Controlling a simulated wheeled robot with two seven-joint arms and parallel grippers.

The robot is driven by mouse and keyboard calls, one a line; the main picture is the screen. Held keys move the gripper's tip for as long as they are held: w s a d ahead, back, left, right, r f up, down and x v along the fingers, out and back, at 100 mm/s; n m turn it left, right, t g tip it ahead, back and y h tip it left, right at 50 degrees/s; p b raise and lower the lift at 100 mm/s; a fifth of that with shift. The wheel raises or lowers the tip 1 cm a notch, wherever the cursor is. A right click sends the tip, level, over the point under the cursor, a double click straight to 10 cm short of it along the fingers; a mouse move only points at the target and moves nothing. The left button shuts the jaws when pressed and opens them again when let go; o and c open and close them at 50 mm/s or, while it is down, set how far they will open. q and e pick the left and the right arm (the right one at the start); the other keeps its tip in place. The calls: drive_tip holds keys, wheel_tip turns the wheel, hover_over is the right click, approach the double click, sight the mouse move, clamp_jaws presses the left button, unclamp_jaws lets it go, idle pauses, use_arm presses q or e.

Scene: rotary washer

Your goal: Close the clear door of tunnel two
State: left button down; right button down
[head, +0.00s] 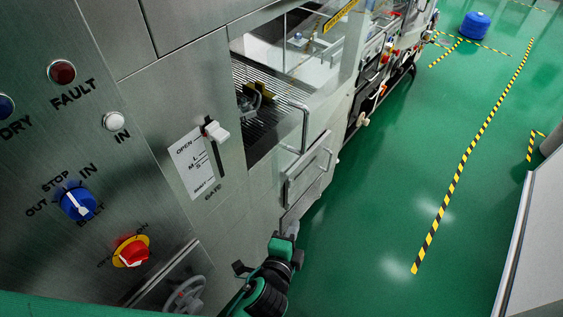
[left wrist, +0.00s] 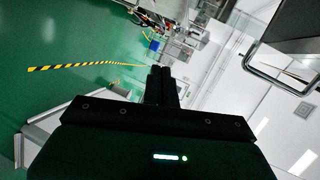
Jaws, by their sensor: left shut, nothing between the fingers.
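A clear panel (head: 300,55) shows at the washer's opening in the upper middle of the head view. Below it a dark slatted conveyor bed is uncovered, so the opening looks at least partly open. A bent metal bar handle (head: 304,128) stands at the front of this opening. A bar handle also shows at the upper right of the left wrist view (left wrist: 284,78); I cannot tell whether it is the same one. My left gripper (head: 290,232) is low beside the washer's front, apart from the bar handle. Its fingers (left wrist: 162,72) are together and empty. My right gripper is out of view.
The steel control panel (head: 150,150) with knobs, a red emergency button (head: 131,251) and a gate lever (head: 215,131) fills the left. A lower panel with a handle (head: 308,170) juts near my gripper. Green floor (head: 380,220) to the right is clear.

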sight(281, 159)
use_arm(q)
wheel_tip(281, 159, up, 16)
drive_tip(key=s+a+m+t, duration=0.1)
drive_tip(key=s+a+t, duration=0.1)
drive_tip(key=t, duration=0.1)
drive_tip(key=w+p, duration=0.1)
drive_tip(key=w, duration=0.2)
drive_tip(key=w+p, duration=0.2)
drive_tip(key=w, duration=0.2)
drive_tip(key=w+a+p, duration=0.1)
drive_tip(key=w, duration=0.3)
drive_tip(key=shift+w+a, duration=0.1)
drive_tip(key=shift+w, duration=0.05)
drive_tip(key=shift+p, duration=0.3)
